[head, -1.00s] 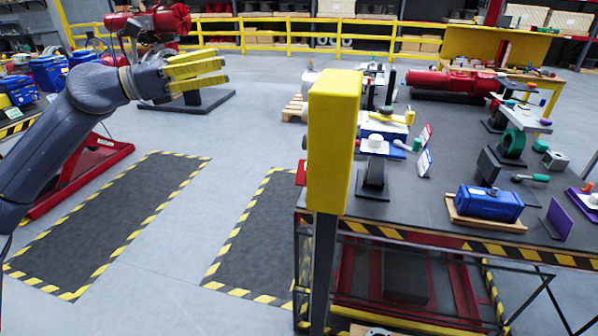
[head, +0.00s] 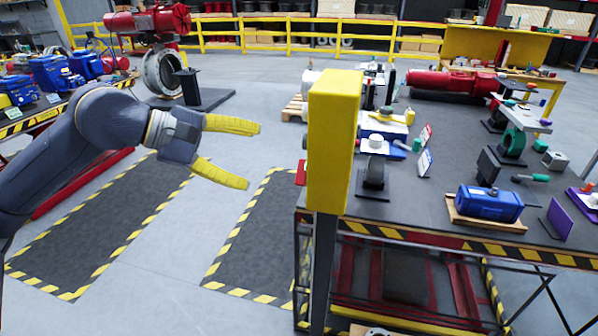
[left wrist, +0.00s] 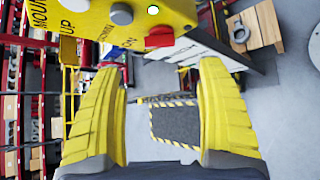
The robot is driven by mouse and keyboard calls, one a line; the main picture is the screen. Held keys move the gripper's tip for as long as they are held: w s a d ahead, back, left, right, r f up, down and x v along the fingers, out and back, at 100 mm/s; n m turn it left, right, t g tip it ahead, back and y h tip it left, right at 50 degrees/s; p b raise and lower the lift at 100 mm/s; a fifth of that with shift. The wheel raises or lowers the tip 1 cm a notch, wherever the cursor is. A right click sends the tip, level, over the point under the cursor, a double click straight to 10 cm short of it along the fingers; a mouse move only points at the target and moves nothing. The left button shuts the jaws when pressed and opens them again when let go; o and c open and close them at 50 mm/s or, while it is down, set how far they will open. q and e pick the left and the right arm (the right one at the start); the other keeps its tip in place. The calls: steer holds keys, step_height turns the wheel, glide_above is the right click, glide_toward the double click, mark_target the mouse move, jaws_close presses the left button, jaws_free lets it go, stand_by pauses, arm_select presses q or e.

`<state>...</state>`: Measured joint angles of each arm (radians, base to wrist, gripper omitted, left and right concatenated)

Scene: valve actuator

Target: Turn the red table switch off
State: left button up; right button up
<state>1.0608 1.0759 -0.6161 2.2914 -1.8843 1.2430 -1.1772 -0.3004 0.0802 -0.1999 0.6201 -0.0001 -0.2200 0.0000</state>
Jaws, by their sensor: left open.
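In the head view, a yellow box (head: 335,140) stands on a dark post in front of the table. Something red (head: 301,172) sticks out at its left side. In the left wrist view the yellow panel (left wrist: 125,20) fills the top, with a red switch (left wrist: 159,38) at its lower edge, grey round knobs and a lit green spot. My left gripper (head: 238,155) is open and empty, left of the box and apart from it, its yellow fingers pointing right. In the left wrist view its fingers (left wrist: 163,110) spread on both sides, with the red switch ahead between them. My right gripper is not in view.
The dark table (head: 425,200) right of the box carries a blue actuator (head: 490,204), a red actuator (head: 455,81) and small parts. Open floor with striped mats (head: 95,225) lies left of the post. A yellow rail (head: 280,38) runs behind.

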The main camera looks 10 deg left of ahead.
mark_target(299, 169)
arm_select(q)
steer(key=x, duration=1.2)
steer(key=shift+w+d+f, duration=0.15)
steer(key=shift+d, duration=0.15)
steer(key=shift+c, duration=0.3)
steer(key=c, duration=1.1)
